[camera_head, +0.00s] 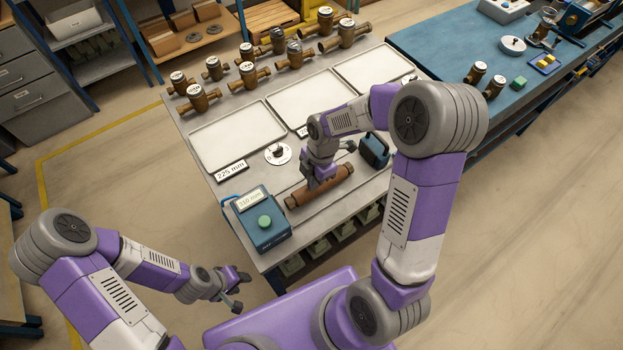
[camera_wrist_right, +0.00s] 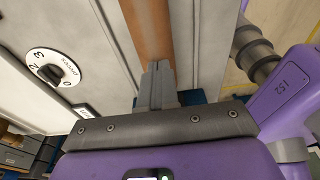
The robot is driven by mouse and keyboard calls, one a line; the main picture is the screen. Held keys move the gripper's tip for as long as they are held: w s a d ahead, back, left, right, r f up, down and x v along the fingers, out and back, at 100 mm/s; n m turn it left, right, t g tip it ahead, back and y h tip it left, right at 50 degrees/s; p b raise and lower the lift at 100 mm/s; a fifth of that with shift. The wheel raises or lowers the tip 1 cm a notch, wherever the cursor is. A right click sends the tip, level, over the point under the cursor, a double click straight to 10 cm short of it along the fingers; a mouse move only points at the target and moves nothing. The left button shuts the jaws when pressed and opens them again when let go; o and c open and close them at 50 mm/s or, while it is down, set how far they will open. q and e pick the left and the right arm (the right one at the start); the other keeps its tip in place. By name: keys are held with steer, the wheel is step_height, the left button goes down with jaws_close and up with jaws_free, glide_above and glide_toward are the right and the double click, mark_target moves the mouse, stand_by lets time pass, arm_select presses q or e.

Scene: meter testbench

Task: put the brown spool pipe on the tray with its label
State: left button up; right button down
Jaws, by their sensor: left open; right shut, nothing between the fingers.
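The brown spool pipe (camera_head: 335,181) lies along the front of the grey bench; it also shows in the right wrist view (camera_wrist_right: 149,28). My right gripper (camera_head: 313,183) is right at the pipe with its fingers (camera_wrist_right: 158,84) shut together and nothing between them. I cannot tell whether they touch it. My left gripper (camera_head: 241,291) is open and empty, off the bench at lower left. Behind are a left tray (camera_head: 211,157), a middle tray (camera_head: 294,118) and a right tray (camera_head: 375,70), all empty. A label (camera_head: 231,171) reading "225 mm" stands before the left tray; another label is mostly hidden.
A blue box (camera_head: 262,226) with a green button and a display reading in mm stands left of the pipe. A dial (camera_head: 278,153) sits behind the pipe, and a dark blue block (camera_head: 374,150) stands to its right. Several brass meters (camera_head: 248,76) line the back edge.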

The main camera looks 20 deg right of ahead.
mark_target(346, 168)
steer(key=shift+d+r, duration=0.15)
steer(key=shift+r, duration=0.1)
steer(key=shift+d, duration=0.2)
steer(key=d, duration=0.3)
steer(key=w+d, duration=0.1)
steer(key=d, duration=0.3)
steer(key=w+d, duration=0.1)
steer(key=d, duration=0.3)
steer(key=shift+r, duration=0.15)
